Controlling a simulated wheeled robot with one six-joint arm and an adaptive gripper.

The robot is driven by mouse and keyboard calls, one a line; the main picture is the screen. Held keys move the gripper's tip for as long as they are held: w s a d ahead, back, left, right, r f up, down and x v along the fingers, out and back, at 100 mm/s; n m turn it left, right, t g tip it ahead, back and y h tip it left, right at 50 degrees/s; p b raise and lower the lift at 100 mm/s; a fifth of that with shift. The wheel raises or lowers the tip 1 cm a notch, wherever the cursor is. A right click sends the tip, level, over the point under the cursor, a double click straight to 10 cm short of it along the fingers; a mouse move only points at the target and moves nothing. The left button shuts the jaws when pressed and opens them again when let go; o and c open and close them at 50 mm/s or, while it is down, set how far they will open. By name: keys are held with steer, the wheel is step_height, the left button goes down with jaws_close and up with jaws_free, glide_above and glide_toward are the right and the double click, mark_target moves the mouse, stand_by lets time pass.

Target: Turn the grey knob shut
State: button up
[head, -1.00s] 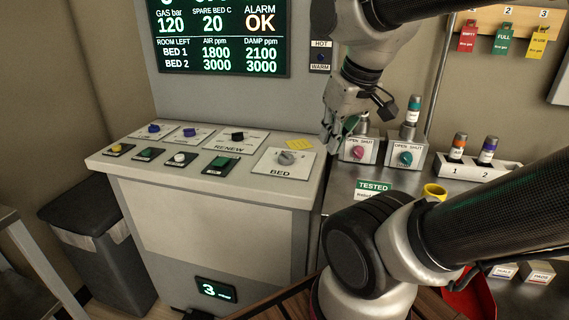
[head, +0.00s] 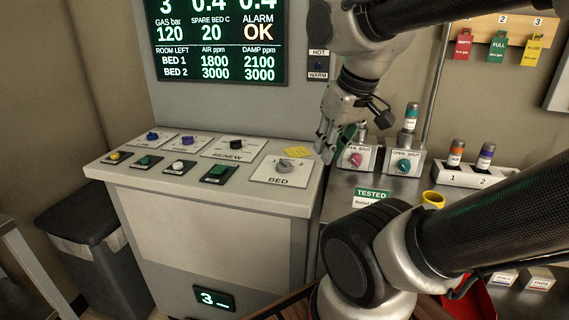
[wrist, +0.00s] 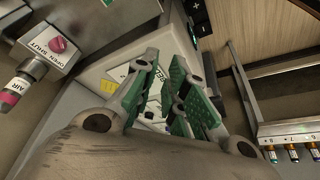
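The grey knob (head: 284,166) sits on the white BED plate (head: 263,173) at the right end of the console top. It stands clear of my gripper in the head view. My gripper (head: 325,150) hangs just right of the plate, above the console's right edge, fingers pointing down, not touching the knob. In the wrist view the green-padded fingers (wrist: 166,80) stand apart with a gap between them, and nothing is held. Part of the white plate shows behind them; I cannot make out the grey knob there.
A pink knob (head: 355,160) and a teal knob (head: 404,167) on OPEN/SHUT boxes stand right of my gripper. Several other knobs and buttons fill the console's left part. A yellow ring (head: 433,199) lies on the bench.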

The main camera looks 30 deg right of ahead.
steer(key=o, duration=0.9)
steer(key=w+f+g, duration=0.2)
steer(key=w, duration=0.1)
steer(key=shift+d+f, duration=0.15)
steer(key=shift+f, duration=0.1)
steer(key=g, duration=0.3)
glide_above(284, 162)
steer(key=s, duration=0.4)
step_height(284, 162, down, 4)
steer(key=shift+w+f, duration=0.1)
steer(key=shift+f, duration=0.05)
steer(key=w, duration=0.3)
steer(key=shift+w+d+r+t, duration=0.1)
steer(key=shift+w+r+t, duration=0.15)
steer(key=shift+t, duration=0.05)
steer(key=shift+w+r, duration=0.2)
steer(key=shift+w, duration=0.1)
step_height(284, 162, down, 8)
steer(key=shift+r, duration=0.25)
steer(key=c, duration=1.1)
